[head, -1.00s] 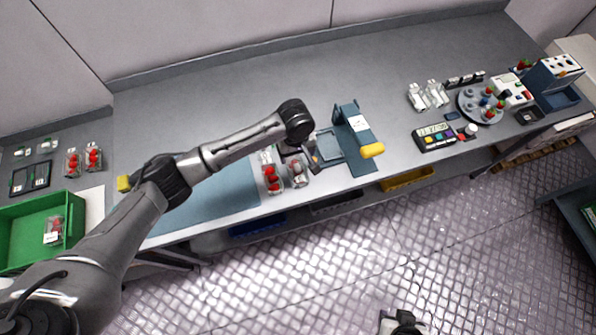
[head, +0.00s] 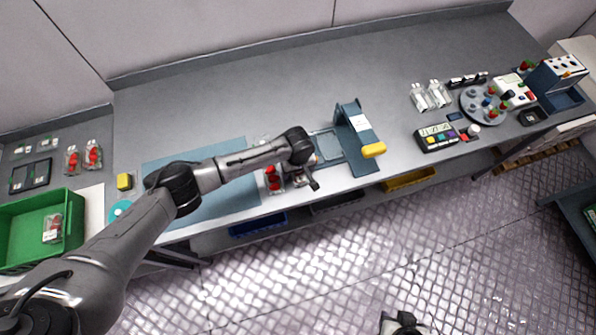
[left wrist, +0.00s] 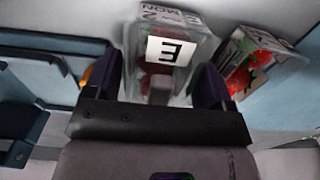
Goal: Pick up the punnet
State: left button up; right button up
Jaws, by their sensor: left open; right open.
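A clear punnet with red berries and a label (left wrist: 170,48) stands between the fingers of my left gripper (left wrist: 160,68) in the left wrist view. The fingers are open, one on each side of it; I cannot tell if either touches it. In the head view my left gripper (head: 306,180) is low at the bench's front edge, and my arm hides most of that punnet. A second berry punnet (head: 273,181) stands just left of it; it also shows in the left wrist view (left wrist: 255,62). My right gripper (head: 400,323) is at the bottom edge of the head view, open and away from the bench.
A green crate (head: 75,225) is far left. Clear punnets (head: 430,97) and a keypad device (head: 437,138) stand right. The back of the bench is clear.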

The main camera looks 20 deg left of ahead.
pick_arm(q)
jog(key=shift+f, duration=0.65)
jog(key=c, duration=0.8)
jog(key=shift+o, duration=0.2)
jog(key=shift+r, duration=0.15)
jog(key=shift+r, duration=0.3)
notch_tip(320, 180, up, 4)
jog(key=shift+s+d+f, duration=0.15)
jog(key=shift+f, duration=0.05)
jog(key=s+d+r+p, duration=0.1)
jog(key=s+d+r, duration=0.5)
jog(key=s+d, duration=0.2)
jog(key=shift+r, duration=0.25)
